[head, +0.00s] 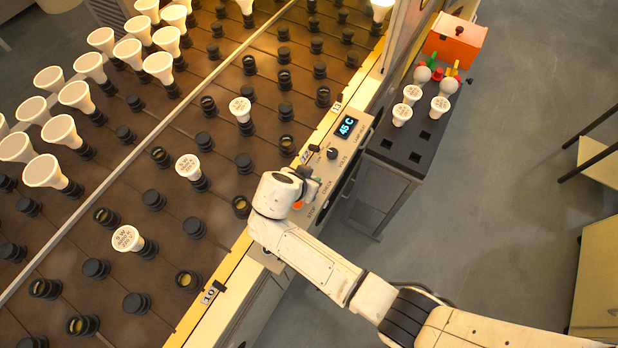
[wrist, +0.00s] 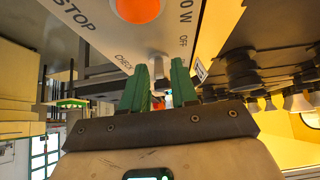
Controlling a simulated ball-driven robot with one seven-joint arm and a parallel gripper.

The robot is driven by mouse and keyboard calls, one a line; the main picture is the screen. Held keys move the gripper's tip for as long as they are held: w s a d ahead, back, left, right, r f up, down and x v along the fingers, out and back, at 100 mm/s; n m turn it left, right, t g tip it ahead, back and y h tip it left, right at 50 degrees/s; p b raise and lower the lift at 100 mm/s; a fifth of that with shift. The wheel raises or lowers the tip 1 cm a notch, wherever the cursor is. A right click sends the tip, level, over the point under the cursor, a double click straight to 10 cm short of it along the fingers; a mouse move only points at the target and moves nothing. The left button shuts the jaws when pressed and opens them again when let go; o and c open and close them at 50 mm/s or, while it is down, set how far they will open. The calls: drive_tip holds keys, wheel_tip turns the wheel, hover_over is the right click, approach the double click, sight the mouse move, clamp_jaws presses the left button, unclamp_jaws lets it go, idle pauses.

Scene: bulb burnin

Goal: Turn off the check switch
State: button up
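The check switch (wrist: 158,66) is a small pale lever below the orange stop button (wrist: 138,8) in the wrist view, beside the printed word CHECK. An OFF label shows to its right. My gripper (wrist: 160,66) has two green fingers, parted on either side of the switch lever, with a gap between them. I cannot tell whether either finger touches it. In the head view my gripper (head: 306,180) is over the control panel (head: 357,128), and its wrist hides the switch. The orange stop button shows just beside it.
The panel carries a display (head: 346,126) reading 45 C and a black knob (head: 332,153). The rack (head: 60,240) of sockets and bulbs lies to the left. A dark cart (head: 405,145) with bulbs and an orange box (head: 455,40) stands to the right. Floor beyond is clear.

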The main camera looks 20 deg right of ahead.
drive_tip(key=shift+o, duration=0.6)
drive_tip(key=v, duration=1)
drive_tip(key=shift+s+a+r+b, duration=0.2)
drive_tip(key=shift+r+b, duration=0.1)
